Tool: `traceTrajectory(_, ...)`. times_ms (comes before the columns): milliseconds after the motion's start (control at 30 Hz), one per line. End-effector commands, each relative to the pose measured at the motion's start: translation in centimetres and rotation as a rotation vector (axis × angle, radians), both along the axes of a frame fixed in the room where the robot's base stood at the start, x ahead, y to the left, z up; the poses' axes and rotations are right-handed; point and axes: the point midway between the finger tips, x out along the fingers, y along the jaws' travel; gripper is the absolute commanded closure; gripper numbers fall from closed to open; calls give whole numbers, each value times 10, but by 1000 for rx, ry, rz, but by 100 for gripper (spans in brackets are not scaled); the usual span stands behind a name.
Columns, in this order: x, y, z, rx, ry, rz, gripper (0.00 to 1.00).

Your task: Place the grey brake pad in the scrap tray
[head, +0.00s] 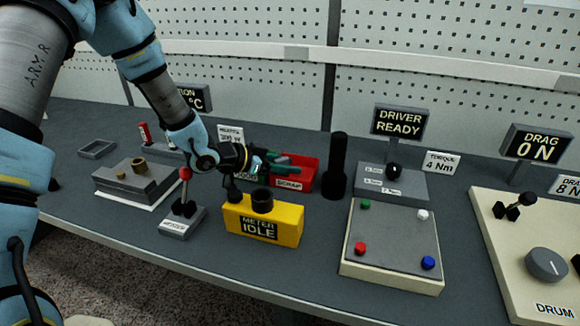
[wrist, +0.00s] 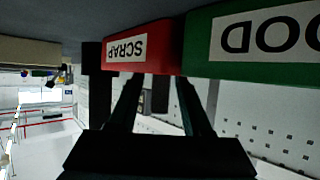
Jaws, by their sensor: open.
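The red scrap tray (head: 309,174) stands near the middle of the bench, behind the yellow meter. Its red wall and upside-down SCRAP label also show in the wrist view (wrist: 160,52). My gripper (head: 292,164) is at the scrap tray and covers part of it in the head view. In the wrist view its two dark fingers (wrist: 161,85) are apart, pointing toward the trays. I cannot make out the grey brake pad in either view. The inside of the scrap tray is mostly hidden.
A green tray (wrist: 245,62) stands beside the scrap tray. The yellow meter (head: 285,226) is in front, with a red-knobbed lever (head: 185,190) to its left. A black upright cylinder (head: 337,165) stands close on the right. A grey block with brass parts (head: 125,178) is at left.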

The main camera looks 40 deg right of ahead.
Motion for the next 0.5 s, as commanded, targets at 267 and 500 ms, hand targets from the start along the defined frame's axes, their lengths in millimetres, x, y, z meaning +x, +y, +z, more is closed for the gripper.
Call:
traceTrajectory(267, 10, 42, 18, 1, -2, 2, 51)
traceTrajectory(500, 12, 57, 27, 0, -1, 0, 51)
